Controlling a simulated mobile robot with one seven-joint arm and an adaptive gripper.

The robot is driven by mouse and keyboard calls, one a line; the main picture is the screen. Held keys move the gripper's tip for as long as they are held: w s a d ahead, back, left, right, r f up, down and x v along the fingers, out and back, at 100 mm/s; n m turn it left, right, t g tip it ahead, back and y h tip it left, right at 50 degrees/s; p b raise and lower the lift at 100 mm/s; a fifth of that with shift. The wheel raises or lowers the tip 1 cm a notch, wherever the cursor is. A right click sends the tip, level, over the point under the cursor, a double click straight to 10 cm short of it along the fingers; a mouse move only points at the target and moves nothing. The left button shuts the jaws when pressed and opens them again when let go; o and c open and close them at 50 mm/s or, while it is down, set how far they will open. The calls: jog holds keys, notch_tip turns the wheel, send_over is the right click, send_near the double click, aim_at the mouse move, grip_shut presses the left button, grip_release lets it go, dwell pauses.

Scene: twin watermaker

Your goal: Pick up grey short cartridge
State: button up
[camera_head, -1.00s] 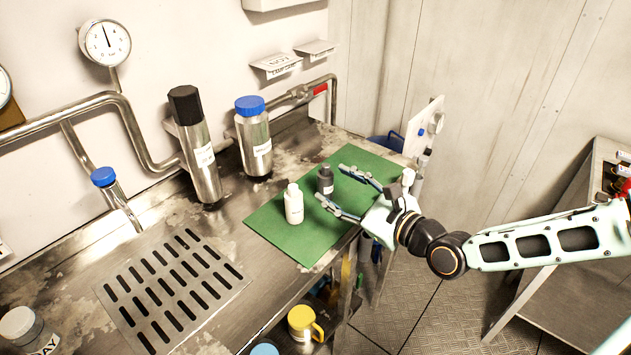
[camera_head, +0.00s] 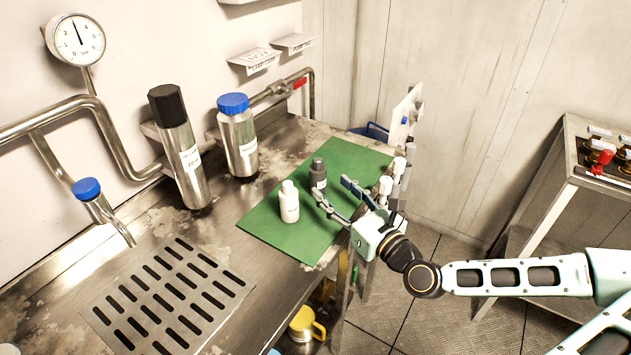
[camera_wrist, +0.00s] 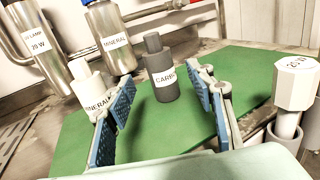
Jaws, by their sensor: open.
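The grey short cartridge (camera_head: 318,174) stands upright on the green mat (camera_head: 345,160), with a white label partly reading "CARB". It also shows in the wrist view (camera_wrist: 159,70), centred beyond my fingertips. My gripper (camera_head: 334,190) is open at the right part of the mat, its two blue-padded fingers pointing toward the grey cartridge. In the wrist view my gripper (camera_wrist: 160,92) has one finger to each side of the cartridge's line, and nothing is held. A white short cartridge (camera_head: 289,202) stands on the mat left of the grey one; in the wrist view it is close outside the left finger.
A tall black-capped cylinder (camera_head: 181,150) and a blue-capped one (camera_head: 238,138) stand behind the mat. A slotted drain (camera_head: 165,300) lies to the left. White-topped holders (camera_head: 385,187) rise at the bench's right edge, close to my gripper. A yellow mug (camera_head: 305,323) sits below.

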aim_at(322, 178)
jog(key=shift+r+x, duration=0.15)
jog(key=shift+x, duration=1.65)
jog(key=shift+r+x, duration=0.1)
jog(key=shift+x, duration=1.7)
grip_shut()
jog(key=shift+r, duration=0.1)
